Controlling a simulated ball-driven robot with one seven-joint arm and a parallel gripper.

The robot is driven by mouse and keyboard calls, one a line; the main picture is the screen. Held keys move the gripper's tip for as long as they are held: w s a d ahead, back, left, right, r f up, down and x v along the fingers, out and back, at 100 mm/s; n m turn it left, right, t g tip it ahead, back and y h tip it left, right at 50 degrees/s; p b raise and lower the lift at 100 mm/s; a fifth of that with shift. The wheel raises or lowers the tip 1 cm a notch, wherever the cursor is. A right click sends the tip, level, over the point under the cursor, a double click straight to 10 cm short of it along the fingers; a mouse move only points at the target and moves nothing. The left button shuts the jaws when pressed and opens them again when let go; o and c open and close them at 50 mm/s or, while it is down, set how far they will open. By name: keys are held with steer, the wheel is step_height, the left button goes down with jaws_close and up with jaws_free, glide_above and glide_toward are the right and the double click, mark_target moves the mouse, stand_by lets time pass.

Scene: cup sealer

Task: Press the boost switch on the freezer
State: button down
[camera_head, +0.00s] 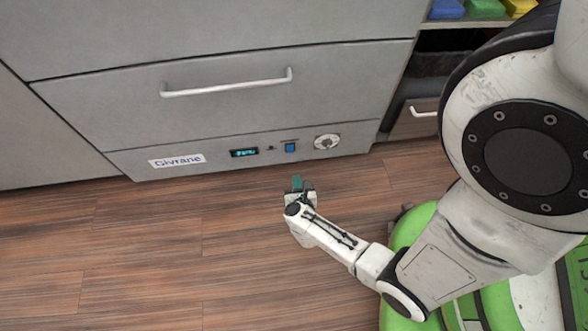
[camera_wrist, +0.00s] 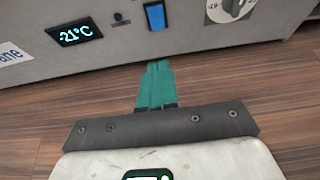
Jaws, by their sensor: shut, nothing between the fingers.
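The grey freezer (camera_head: 230,107) has a low front panel with a small display (camera_head: 244,152), a dark knob-like button (camera_head: 270,147), a blue rocker switch (camera_head: 290,147) and a round white dial (camera_head: 327,141). In the wrist view the display (camera_wrist: 75,32) reads -21°C. The blue switch (camera_wrist: 155,15) shows a little above and beyond my fingertips, cut close to the picture's top. My gripper (camera_head: 297,181) has teal fingers and is shut and empty, low over the floor in front of the panel. Its fingers (camera_wrist: 155,68) point toward the panel just below the switch, apart from it.
A drawer with a white bar handle (camera_head: 226,82) is above the panel. A label (camera_head: 177,161) is at the panel's left. The wooden floor (camera_head: 140,240) is clear to the left. Coloured items (camera_head: 485,8) sit on a shelf at upper right.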

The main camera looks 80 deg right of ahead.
steer(key=b, duration=0.4)
glide_toward(291, 152)
steer(key=x, duration=0.5)
steer(key=shift+x, duration=0.8)
steer(key=shift+w+a, duration=0.1)
steer(key=shift+d, duration=0.35)
steer(key=shift+w+a, duration=0.1)
steer(key=shift+a, duration=0.05)
steer(key=shift+r+p, duration=0.6)
steer(key=shift+r, duration=0.25)
steer(key=shift+a, duration=0.1)
